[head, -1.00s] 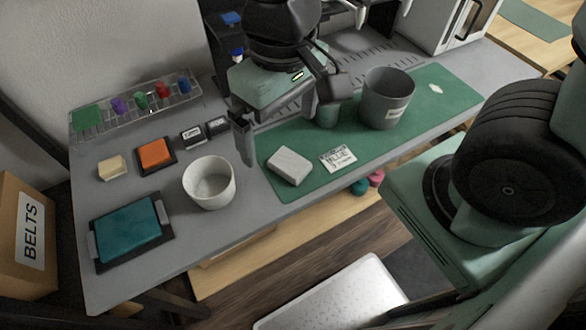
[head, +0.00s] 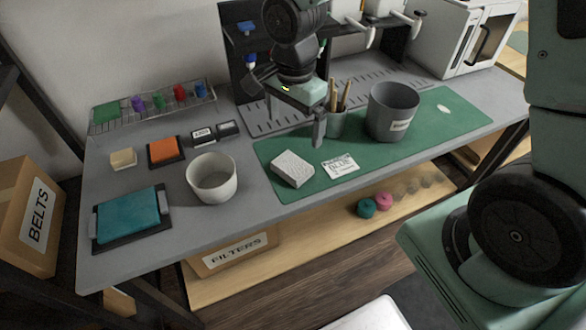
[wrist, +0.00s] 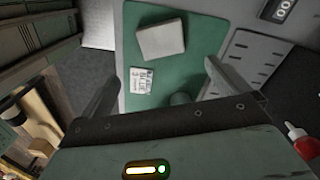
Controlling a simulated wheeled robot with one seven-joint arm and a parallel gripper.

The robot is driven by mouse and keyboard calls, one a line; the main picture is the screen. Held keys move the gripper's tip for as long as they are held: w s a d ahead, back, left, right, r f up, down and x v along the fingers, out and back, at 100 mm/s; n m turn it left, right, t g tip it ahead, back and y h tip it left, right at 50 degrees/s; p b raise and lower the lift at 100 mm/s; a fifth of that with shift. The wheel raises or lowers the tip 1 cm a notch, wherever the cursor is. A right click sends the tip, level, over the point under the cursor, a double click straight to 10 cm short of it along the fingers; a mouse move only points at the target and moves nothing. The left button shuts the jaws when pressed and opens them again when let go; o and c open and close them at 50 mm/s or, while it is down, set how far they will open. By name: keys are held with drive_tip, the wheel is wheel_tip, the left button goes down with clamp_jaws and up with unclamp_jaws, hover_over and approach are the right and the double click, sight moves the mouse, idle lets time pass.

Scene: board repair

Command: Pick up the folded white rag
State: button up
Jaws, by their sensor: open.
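The folded white rag (head: 292,169) lies flat on the left end of the green mat (head: 262,152). A white label card (head: 340,166) lies just right of it. In the wrist view the rag (wrist: 160,40) shows whole, beyond and between my fingertips, with the card (wrist: 141,81) nearer to me. My gripper (wrist: 162,72) is open and empty. In the head view my gripper (head: 310,128) hangs above the mat, behind and to the right of the rag, in front of the pencil cup. It is apart from the rag.
A white bowl (head: 212,178) stands left of the rag. A teal pad in a tray (head: 128,216) and an orange pad (head: 165,151) lie farther left.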

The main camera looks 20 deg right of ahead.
sight(292, 164)
drive_tip(key=f, duration=1.2)
drive_tip(key=shift+a+b, duration=0.2)
drive_tip(key=shift+b, duration=0.1)
drive_tip(key=shift+r, duration=0.1)
drive_tip(key=c, duration=1)
drive_tip(key=shift+o, duration=0.2)
wheel_tip(292, 164, up, 10)
drive_tip(key=shift+p, duration=0.45)
drive_tip(key=o, duration=0.4)
drive_tip(key=shift+c, duration=1.3)
